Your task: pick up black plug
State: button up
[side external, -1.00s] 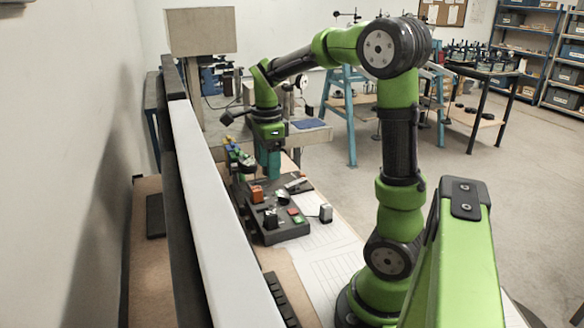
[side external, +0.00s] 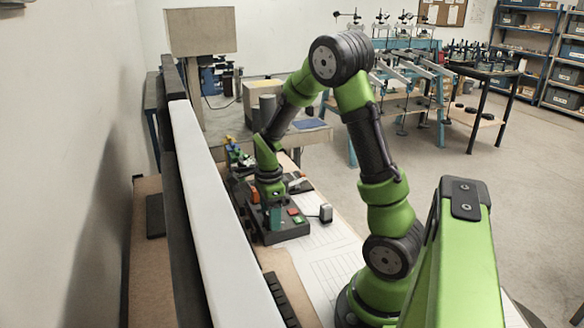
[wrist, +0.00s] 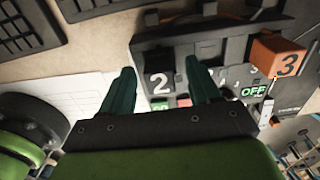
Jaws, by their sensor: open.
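The black plug (wrist: 160,83), a dark block marked with a white 2, sits on a dark board (wrist: 215,45) in the wrist view. My gripper (wrist: 159,67) is open, with its two teal fingers to the left and right of the plug in that picture. The plug appears between the fingers, but I cannot tell how far below the fingertips it is. In the side view my gripper (side external: 275,216) is low over the near part of the board (side external: 288,233) and hides the plug.
An orange block marked 3 (wrist: 277,58) stands right of the plug on the board, near a green OFF label (wrist: 253,91). A long white rail (side external: 215,215) runs along the left.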

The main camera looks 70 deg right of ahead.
jog(key=shift+f, duration=0.3)
jog(key=c, duration=1)
jog(key=shift+r, duration=0.15)
jog(key=shift+c, duration=0.2)
notch_tip(320, 180, up, 12)
jog(key=shift+d, duration=0.1)
